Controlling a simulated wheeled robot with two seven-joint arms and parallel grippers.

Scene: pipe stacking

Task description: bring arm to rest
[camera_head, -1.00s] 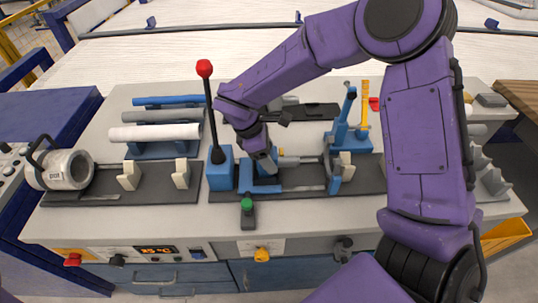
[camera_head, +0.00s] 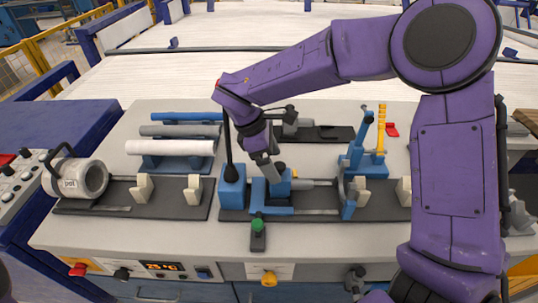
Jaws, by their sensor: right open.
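My right arm, purple, comes in from the right and bends over the bench. Its gripper (camera_head: 273,180) points down at the blue clamp fixture (camera_head: 276,193) at the middle of the bench. The jaws are partly hidden against the fixture, with no pipe visible between them. Whether they touch the fixture I cannot tell. My left gripper is not in view.
A rack (camera_head: 175,160) holds a white pipe (camera_head: 178,147), a grey pipe (camera_head: 180,130) and a blue pipe (camera_head: 187,116). A black lever (camera_head: 228,145) stands beside the gripper. A blue upright tool (camera_head: 357,155) stands to the right.

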